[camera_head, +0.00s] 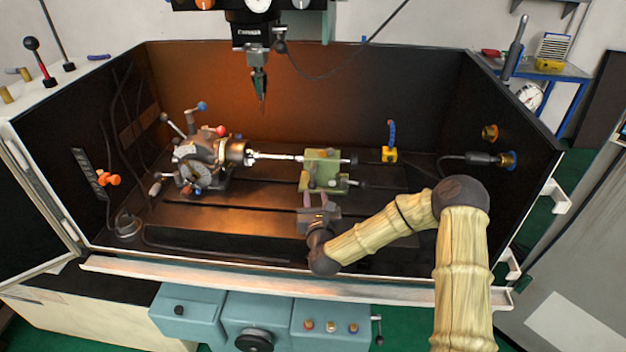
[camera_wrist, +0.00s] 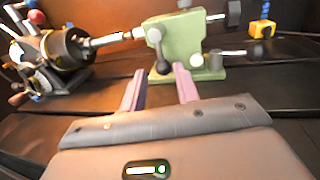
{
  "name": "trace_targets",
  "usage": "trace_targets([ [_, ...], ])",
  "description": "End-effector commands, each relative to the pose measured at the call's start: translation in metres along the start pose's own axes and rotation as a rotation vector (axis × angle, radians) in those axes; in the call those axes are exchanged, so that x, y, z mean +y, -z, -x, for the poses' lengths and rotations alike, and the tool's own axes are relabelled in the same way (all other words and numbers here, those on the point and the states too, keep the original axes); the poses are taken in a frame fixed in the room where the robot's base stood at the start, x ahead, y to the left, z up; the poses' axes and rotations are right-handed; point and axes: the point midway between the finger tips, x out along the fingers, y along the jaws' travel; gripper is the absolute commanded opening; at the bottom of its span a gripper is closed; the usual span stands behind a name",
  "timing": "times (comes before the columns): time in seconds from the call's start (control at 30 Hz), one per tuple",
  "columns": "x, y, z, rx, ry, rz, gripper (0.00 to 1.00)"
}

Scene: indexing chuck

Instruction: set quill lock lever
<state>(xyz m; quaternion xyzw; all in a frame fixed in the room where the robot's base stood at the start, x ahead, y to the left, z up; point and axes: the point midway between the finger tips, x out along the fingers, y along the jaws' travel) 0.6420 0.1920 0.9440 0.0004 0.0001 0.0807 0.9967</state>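The green tailstock (camera_head: 322,166) stands on the slotted table; in the wrist view (camera_wrist: 190,36) it is straight ahead. A short lever (camera_wrist: 158,52) with a grey pivot and dark ball knob hangs down on its near left face. I cannot tell for sure that it is the quill lock lever. A second lever (camera_wrist: 232,54) with a pale shaft and dark end points right, low on the tailstock. My gripper (camera_wrist: 158,71) is open, its two pinkish fingers apart, and appears empty. In the head view my gripper (camera_head: 315,198) is just in front of the tailstock. The dark knob shows between the fingertips, apparently beyond them.
The indexing chuck (camera_head: 205,160) stands left, joined to the tailstock by a shiny bar (camera_head: 274,156). A spindle tool (camera_head: 259,82) hangs above. A yellow block with a blue hose (camera_head: 389,154) is at right.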

Motion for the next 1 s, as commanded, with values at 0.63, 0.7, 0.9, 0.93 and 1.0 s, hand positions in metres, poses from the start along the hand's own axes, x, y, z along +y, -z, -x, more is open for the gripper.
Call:
trace_targets([
  [0.63, 0.001, 0.0, -0.074, 0.0, -0.001, 0.001, 0.31],
  [0.7, 0.001, 0.0, -0.074, 0.0, -0.001, 0.0, 0.31],
  [0.9, 0.0, 0.0, -0.074, 0.0, -0.001, 0.0, 0.27],
  [0.93, 0.0, 0.0, -0.074, 0.0, -0.001, 0.0, 0.21],
  [1.0, 0.0, 0.0, -0.074, 0.0, -0.001, 0.0, 0.07],
])
